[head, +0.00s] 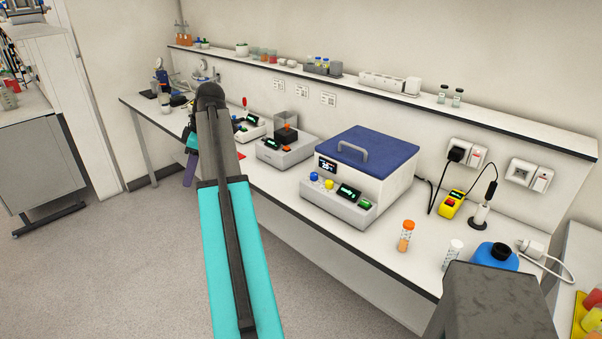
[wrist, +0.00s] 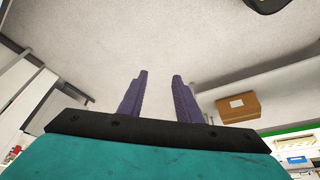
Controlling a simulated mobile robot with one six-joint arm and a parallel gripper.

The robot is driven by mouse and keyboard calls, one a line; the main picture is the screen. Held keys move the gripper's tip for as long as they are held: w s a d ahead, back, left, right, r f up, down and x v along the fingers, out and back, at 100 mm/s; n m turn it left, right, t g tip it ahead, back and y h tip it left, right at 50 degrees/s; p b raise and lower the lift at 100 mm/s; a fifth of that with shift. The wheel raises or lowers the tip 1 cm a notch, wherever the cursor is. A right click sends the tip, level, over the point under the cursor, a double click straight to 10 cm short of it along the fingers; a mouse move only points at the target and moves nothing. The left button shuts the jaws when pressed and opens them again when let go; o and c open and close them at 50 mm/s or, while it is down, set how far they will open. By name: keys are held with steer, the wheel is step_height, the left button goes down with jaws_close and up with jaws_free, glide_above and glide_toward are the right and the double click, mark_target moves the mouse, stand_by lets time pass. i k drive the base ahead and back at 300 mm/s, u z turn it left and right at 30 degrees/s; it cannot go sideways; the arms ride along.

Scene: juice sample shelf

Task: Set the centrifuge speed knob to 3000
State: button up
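The centrifuge (head: 368,165) is a white box with a blue lid and grey handle, standing on the bench right of centre in the head view. Its sloped front panel carries a blue knob (head: 313,176), a yellow knob (head: 328,184), a display (head: 348,191) and a green button (head: 365,204). I cannot tell which knob sets the speed, and its dial marks are too small to read. My gripper (head: 190,168) is well left of the centrifuge, at the bench front, partly hidden by my arm. In the wrist view, its purple fingers (wrist: 159,78) are apart with nothing between them.
Two smaller instruments (head: 287,150) stand left of the centrifuge. A wall shelf (head: 520,126) runs above. The floor (head: 120,250) in front is clear.

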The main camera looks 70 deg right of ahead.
mark_target(314, 176)
steer(key=i, duration=2.5)
steer(key=u, duration=0.05)
steer(key=k, duration=0.2)
steer(key=z, duration=2.9)
